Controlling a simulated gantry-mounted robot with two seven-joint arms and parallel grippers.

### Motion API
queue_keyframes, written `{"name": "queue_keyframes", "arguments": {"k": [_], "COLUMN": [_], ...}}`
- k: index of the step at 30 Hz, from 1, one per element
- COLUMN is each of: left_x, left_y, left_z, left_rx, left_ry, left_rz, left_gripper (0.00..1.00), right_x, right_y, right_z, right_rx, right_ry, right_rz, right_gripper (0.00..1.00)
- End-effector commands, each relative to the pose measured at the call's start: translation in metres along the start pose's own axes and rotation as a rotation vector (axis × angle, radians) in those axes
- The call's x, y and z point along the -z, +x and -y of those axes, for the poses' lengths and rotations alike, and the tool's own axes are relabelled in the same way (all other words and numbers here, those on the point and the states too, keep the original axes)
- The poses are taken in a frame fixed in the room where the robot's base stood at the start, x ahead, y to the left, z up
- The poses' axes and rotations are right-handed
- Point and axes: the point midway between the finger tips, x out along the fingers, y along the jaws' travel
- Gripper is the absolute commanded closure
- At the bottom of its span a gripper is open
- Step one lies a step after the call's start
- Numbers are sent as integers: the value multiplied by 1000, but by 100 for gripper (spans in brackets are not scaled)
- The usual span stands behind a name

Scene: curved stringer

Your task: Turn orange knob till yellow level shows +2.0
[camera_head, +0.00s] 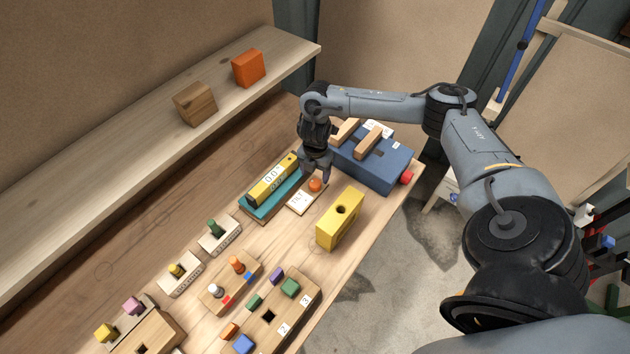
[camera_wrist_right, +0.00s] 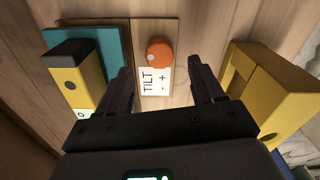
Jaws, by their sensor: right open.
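The orange knob (camera_head: 315,185) sits on a small pale plate (camera_head: 299,202). In the right wrist view the orange knob (camera_wrist_right: 160,53) has a light dot on its left side, and its plate reads "TILT" with minus and plus marks. The yellow level (camera_head: 271,178) lies on a teal base (camera_head: 263,212); its display appears to show a zero reading, too small to read surely. My right gripper (camera_head: 322,172) hangs just above and behind the knob. In the wrist view its fingers (camera_wrist_right: 160,80) are spread wide with nothing between them. My left gripper is out of view.
A yellow block with a hole (camera_head: 333,231) stands close to the right of the knob. A blue box (camera_head: 385,172) with wooden bars and a red button is behind. Several pegs and block boards fill the front. A shelf (camera_head: 110,150) runs along the left.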

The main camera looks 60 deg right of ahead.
Motion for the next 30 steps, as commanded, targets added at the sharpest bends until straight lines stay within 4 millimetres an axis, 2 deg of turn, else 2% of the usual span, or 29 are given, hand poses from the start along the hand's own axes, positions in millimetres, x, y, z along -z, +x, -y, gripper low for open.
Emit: {"name": "queue_keyframes", "arguments": {"k": [3, 9, 22, 30], "left_x": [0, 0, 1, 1], "left_y": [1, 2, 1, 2], "left_z": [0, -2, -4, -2], "left_rx": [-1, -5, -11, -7], "left_ry": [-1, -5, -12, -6], "left_rz": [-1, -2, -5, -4], "left_gripper": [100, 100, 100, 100], "right_x": [0, 0, 0, 0], "right_y": [19, 39, 46, 46], "right_z": [1, 0, 0, 0], "right_rx": [4, 1, 0, 0], "right_ry": [1, 0, -1, -1], "right_rz": [0, 0, 1, 1], "right_gripper": [33, 33, 33, 73]}}
